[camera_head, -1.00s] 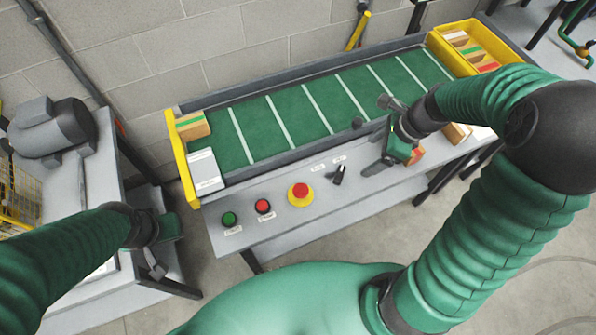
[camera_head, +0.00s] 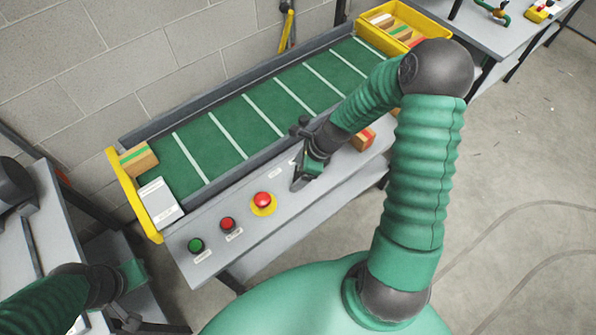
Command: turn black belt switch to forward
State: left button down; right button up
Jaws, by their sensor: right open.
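The black belt switch sits on the grey control panel (camera_head: 235,235) along the front of the green belt (camera_head: 240,125). It is hidden now behind my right gripper (camera_head: 300,182), which is open and points down over the panel, right of the red emergency button (camera_head: 262,200). I cannot tell whether the fingers touch the switch or which way it points. My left gripper (camera_head: 132,300) hangs at the lower left, away from the panel, and its jaws are not clear.
A green button (camera_head: 196,245) and a red button (camera_head: 227,223) sit left of the emergency button. Another box (camera_head: 363,138) lies right of my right gripper.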

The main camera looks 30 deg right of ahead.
jog(key=shift+d+f, duration=0.2)
jog(key=shift+d, duration=0.4)
jog(key=shift+c, duration=1.6)
jog(key=shift+a+r, duration=0.15)
jog(key=shift+a, duration=0.3)
jog(key=c, duration=1)
pick_arm(q)
jog(key=shift+d+r, duration=0.15)
jog(key=shift+d, duration=0.25)
pick_arm(e)
jog(key=shift+d, duration=0.15)
jog(key=shift+c, duration=0.2)
